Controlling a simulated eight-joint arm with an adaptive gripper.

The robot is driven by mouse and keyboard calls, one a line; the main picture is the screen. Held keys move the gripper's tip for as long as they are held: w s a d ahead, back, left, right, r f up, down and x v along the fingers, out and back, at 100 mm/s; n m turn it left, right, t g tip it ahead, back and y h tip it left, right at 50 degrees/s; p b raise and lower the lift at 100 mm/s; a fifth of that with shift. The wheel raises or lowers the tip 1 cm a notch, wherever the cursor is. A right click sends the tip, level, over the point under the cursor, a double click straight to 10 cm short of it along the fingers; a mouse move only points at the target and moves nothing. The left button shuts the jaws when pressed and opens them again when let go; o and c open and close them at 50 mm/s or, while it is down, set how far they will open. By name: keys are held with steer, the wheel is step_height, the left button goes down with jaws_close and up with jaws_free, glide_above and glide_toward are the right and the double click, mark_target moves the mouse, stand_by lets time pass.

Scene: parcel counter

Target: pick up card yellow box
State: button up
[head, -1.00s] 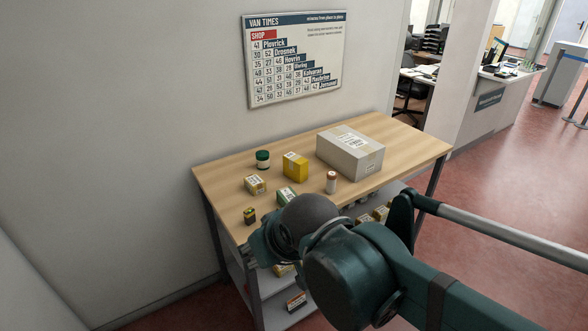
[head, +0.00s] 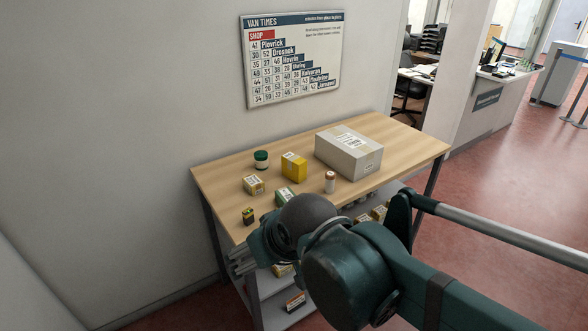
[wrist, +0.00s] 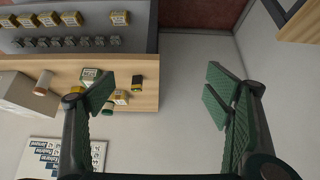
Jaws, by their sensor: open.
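A small tan card box with yellow and a white label (head: 254,185) sits on the wooden table's left part. It also shows in the wrist view (wrist: 121,97), just right of the left finger. A larger bright yellow box (head: 293,166) stands behind it to the right; in the wrist view the left finger mostly covers it. My gripper (wrist: 158,88) is open and empty, its fingers wide apart. In the head view my gripper (head: 243,262) is partly hidden by my arm, in front of the table's near left edge, apart from the boxes.
On the table (head: 225,182) are a green-lidded jar (head: 261,159), a green-and-white box (head: 286,196), a black-and-yellow item (head: 248,216), a white bottle (head: 330,182) and a large grey parcel (head: 349,150). Lower shelves hold more goods. A wall stands behind.

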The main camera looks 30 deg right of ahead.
steer(key=w+d+r+n+g+h+p, duration=0.1)
steer(key=w+d+r+n+p, duration=0.45)
steer(key=w+r, duration=0.4)
steer(key=n+g+h+p, duration=0.3)
steer(key=n+g+p, duration=0.2)
steer(key=n+p, duration=1.15)
glide_above(294, 158)
steer(key=a+p, duration=0.1)
steer(key=a, duration=0.2)
step_height(294, 158, down, 11)
steer(key=m, duration=0.1)
steer(key=shift+s+d+f, duration=0.15)
steer(key=shift+s+f, duration=0.05)
steer(key=shift+s, duration=0.1)
steer(key=shift+p+x, duration=0.3)
steer(key=shift+x, duration=0.95)
steer(key=shift+d+f, duration=0.1)
steer(key=shift+f, duration=0.1)
